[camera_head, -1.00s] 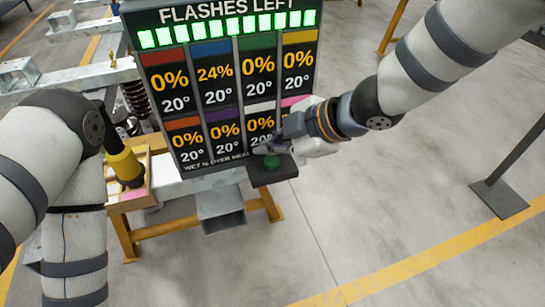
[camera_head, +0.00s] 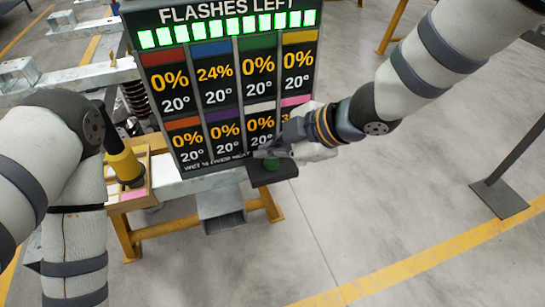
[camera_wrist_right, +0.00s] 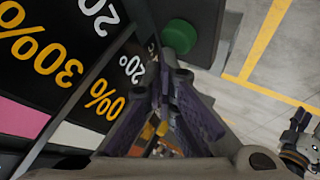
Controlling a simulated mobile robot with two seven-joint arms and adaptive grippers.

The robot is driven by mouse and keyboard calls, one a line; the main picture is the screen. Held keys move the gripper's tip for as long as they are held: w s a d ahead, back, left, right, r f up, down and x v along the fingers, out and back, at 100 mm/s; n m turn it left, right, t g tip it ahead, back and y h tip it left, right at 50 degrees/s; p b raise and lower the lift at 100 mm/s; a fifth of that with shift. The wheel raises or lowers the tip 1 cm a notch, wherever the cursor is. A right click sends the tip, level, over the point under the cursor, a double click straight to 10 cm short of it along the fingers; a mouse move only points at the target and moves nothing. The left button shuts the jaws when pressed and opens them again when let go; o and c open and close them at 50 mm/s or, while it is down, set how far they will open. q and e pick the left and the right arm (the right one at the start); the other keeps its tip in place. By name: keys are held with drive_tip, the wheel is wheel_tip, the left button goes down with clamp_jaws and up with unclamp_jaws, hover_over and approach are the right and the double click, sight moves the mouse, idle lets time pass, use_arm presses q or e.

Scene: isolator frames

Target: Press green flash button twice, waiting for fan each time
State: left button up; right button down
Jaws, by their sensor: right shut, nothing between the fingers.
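The green button (camera_head: 272,165) sits on a dark bracket (camera_head: 285,170) at the lower right of the display board (camera_head: 190,100). It also shows in the right wrist view (camera_wrist_right: 180,36), beyond the fingers. My right gripper (camera_head: 261,153) is shut and empty, its fingertips close to the button and partly over it in the head view. Whether they touch is unclear. A row of several lit green bars (camera_head: 227,28) runs under "FLASHES LEFT". The blue column reads 24%; the pink column reads 30% in the wrist view (camera_wrist_right: 47,48). No fan can be made out.
The board stands on a yellow-legged frame (camera_head: 130,235) with grey metal beams. A wooden box (camera_head: 160,172) and a yellow cylinder (camera_head: 125,165) are at its left, near my left arm. A dark post base (camera_head: 498,198) stands at the right. The floor between is clear.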

sight(270, 163)
use_arm(q)
drive_tip(key=shift+s+f, duration=0.1)
use_arm(e)
drive_tip(key=shift+f, duration=0.6)
idle(0.6)
drive_tip(key=shift+r+p, duration=0.3)
drive_tip(key=shift+r, duration=0.85)
use_arm(q)
drive_tip(key=shift+w+r, duration=0.4)
drive_tip(key=shift+w, duration=0.05)
use_arm(e)
drive_tip(key=shift+f, duration=0.1)
use_arm(q)
drive_tip(key=shift+w+r+t+p, duration=0.3)
drive_tip(key=shift+w+r+t, duration=0.1)
drive_tip(key=shift+w+r, duration=0.1)
use_arm(e)
wheel_tip(270, 163, up, 6)
drive_tip(key=shift+f, duration=0.1)
